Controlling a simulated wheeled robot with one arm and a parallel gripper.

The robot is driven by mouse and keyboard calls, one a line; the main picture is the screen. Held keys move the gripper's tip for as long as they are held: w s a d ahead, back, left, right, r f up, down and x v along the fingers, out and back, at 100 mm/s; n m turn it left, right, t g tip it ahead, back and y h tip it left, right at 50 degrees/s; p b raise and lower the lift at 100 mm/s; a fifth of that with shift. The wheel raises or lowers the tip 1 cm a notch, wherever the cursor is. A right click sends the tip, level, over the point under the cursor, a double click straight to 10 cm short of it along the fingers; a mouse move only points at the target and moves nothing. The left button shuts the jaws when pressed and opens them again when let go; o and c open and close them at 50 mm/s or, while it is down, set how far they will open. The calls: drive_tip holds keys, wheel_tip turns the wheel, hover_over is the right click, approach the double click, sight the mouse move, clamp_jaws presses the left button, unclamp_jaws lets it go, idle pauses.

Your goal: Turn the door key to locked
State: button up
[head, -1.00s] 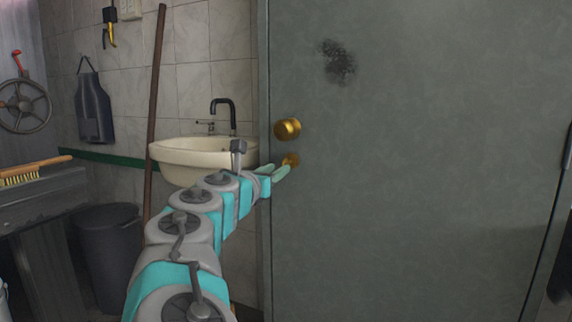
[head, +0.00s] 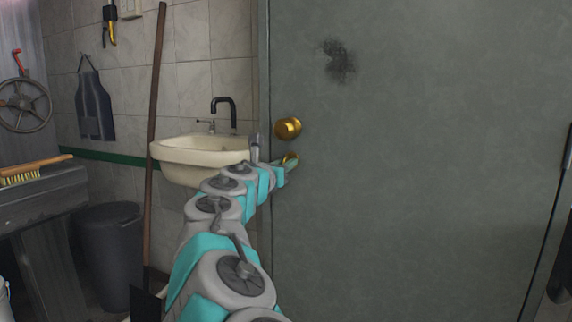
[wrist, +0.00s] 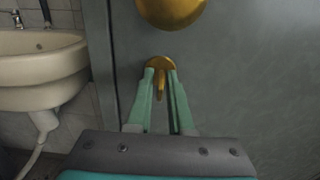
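The grey door (head: 420,150) stands closed-looking in the head view, with a round brass knob (head: 288,128) near its left edge. Below the knob is the brass lock plate (head: 290,157), which also shows in the wrist view (wrist: 160,62). The small brass key (wrist: 160,86) sticks out of it and points down in the wrist view. My gripper (wrist: 161,77) has its two green fingers on either side of the key, with a narrow gap visible around it. In the head view my gripper (head: 290,163) is at the lock and partly hides the key.
The brass knob hangs just above my fingertips in the wrist view. A cream sink (head: 195,158) is on the wall left of the door. A long brown handle (head: 153,130) leans beside the sink. The door face right of the lock is clear.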

clamp_jaws()
drive_tip(key=shift+m, duration=0.3)
drive_tip(key=m+b, duration=0.1)
drive_tip(key=m, duration=0.2)
drive_tip(key=shift+m, duration=0.4)
drive_tip(key=m+b, duration=0.2)
drive_tip(key=m, duration=0.2)
drive_tip(key=shift+f+m, duration=0.15)
drive_tip(key=shift+m, duration=0.15)
drive_tip(key=m+b, duration=0.3)
drive_tip(key=m, duration=0.1)
drive_tip(key=shift+m+b, duration=1.65)
drive_tip(key=shift+m, duration=0.85)
